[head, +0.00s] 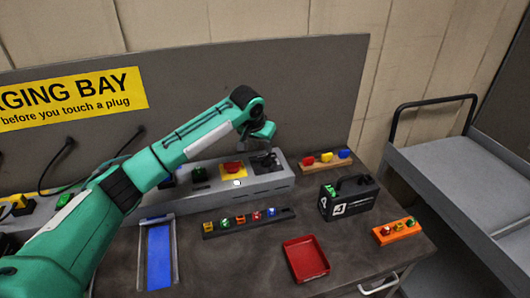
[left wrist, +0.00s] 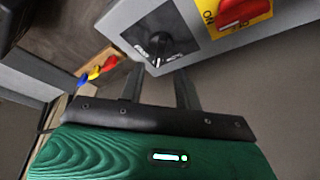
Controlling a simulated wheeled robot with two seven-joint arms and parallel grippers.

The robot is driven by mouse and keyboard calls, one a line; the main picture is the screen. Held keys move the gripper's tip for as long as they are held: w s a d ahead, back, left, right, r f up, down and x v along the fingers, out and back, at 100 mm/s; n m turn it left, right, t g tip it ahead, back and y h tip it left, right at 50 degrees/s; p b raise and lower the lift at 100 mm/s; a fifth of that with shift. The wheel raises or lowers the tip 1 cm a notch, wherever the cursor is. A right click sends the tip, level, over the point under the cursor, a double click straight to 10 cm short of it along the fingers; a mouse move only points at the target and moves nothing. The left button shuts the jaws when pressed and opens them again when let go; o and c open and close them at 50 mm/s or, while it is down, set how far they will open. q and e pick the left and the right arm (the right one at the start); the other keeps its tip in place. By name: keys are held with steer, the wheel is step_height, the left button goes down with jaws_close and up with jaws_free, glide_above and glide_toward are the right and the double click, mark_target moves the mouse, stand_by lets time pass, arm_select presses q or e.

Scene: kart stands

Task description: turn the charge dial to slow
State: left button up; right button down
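The charge dial is a black knob (left wrist: 158,42) on a dark square plate in the grey control box (head: 250,184). In the head view the dial (head: 268,162) is at the box's right end, partly hidden by my left gripper (head: 264,147). In the left wrist view a light mark shows on the knob, but its setting labels are too small to read. My left gripper (left wrist: 160,70) is open, its two fingers apart and empty, with the tips close to the dial's plate. I cannot tell whether they touch. My right gripper is not in view.
A red switch (head: 232,167) on a yellow plate sits just left of the dial. A wooden block with coloured knobs (head: 326,160), a black case (head: 348,198), a red tray (head: 306,258) and an orange rack (head: 397,231) stand to the right. A grey panel rises behind.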

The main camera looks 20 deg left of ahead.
mark_target(266, 156)
arm_select(q)
steer(key=x, duration=0.6)
steer(key=shift+p, duration=0.35)
steer(key=shift+c, duration=0.4)
jaws_close()
